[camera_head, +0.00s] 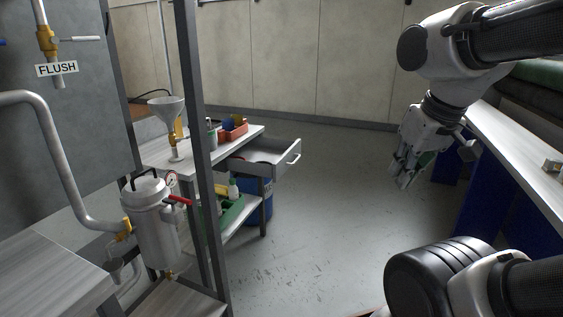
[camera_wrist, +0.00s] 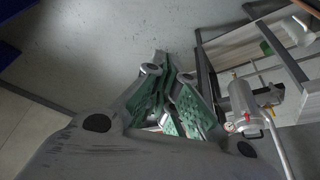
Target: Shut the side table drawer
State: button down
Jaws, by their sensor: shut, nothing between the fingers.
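The side table (camera_head: 183,151) stands left of centre in the head view, behind a dark upright post. Its drawer (camera_head: 270,155) is pulled out toward the right, with a pale front and a light bar handle (camera_head: 294,159). My gripper (camera_head: 404,181) is in the air to the right of the drawer, well apart from it, pointing down. Its fingers are closed and empty. In the wrist view the green-padded fingertips (camera_wrist: 164,62) meet near the middle. I cannot clearly make out the drawer in the wrist view.
A metal funnel (camera_head: 166,112) and a red bin (camera_head: 233,130) stand on the side table. A blue drum (camera_head: 258,196) and green tray (camera_head: 226,217) are below. A steel vessel (camera_head: 152,224) stands at front left. A long bench (camera_head: 518,150) lines the right. Floor between is clear.

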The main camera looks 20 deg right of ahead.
aim_at(261, 154)
jog(key=z, duration=0.25)
jog(key=i+j, duration=0.2)
jog(key=i, duration=0.2)
jog(key=i+j+u, duration=0.1)
jog(key=i, duration=0.3)
jog(key=i+j, duration=0.2)
jog(key=i, duration=0.2)
